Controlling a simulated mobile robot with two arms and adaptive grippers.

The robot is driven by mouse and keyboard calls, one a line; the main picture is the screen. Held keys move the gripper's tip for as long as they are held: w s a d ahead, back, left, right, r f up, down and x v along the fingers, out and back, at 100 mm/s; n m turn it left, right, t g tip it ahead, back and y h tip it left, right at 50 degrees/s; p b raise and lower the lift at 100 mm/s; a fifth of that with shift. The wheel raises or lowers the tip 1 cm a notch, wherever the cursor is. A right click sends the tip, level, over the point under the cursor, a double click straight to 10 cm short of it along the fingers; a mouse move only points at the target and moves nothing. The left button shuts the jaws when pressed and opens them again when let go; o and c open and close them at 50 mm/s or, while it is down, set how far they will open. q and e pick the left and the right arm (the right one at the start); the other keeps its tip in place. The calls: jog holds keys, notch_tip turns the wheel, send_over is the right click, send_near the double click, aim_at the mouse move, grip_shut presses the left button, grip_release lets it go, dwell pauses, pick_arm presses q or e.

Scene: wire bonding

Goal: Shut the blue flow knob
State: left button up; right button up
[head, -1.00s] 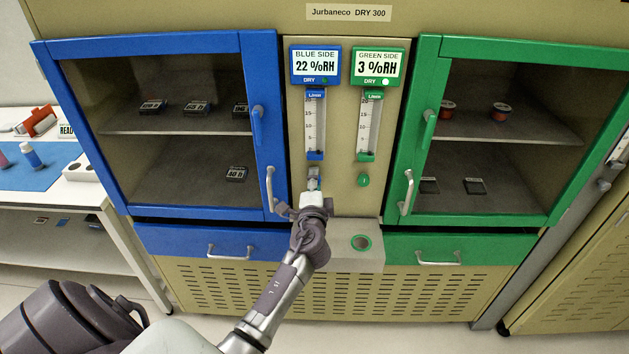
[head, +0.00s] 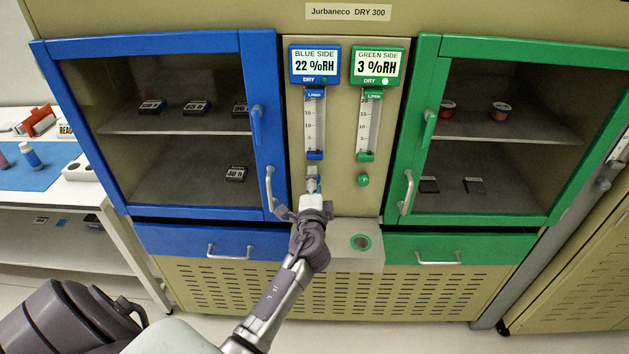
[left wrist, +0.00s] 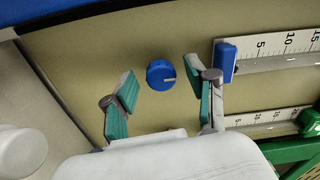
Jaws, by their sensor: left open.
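The blue flow knob (left wrist: 160,75) shows in the left wrist view as a round blue knob with a pale mark line, on the beige panel between the two cabinet doors. My left gripper (left wrist: 160,90) is open, with one teal-padded finger on each side of the knob and a gap to each. In the head view my left gripper (head: 312,186) is in front of the panel, below the blue flow meter (head: 315,125), and it hides the knob there. My right gripper is not in view.
The green knob (head: 363,180) is right of my gripper, below the green flow meter (head: 368,125). The blue door handle (head: 270,189) is close on the left. A ledge with a round green-rimmed opening (head: 361,242) juts out below. The blue display (head: 315,66) reads 22 %RH.

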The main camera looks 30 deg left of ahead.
pick_arm(q)
jog(key=v, duration=1.1)
jog(key=shift+d, duration=0.1)
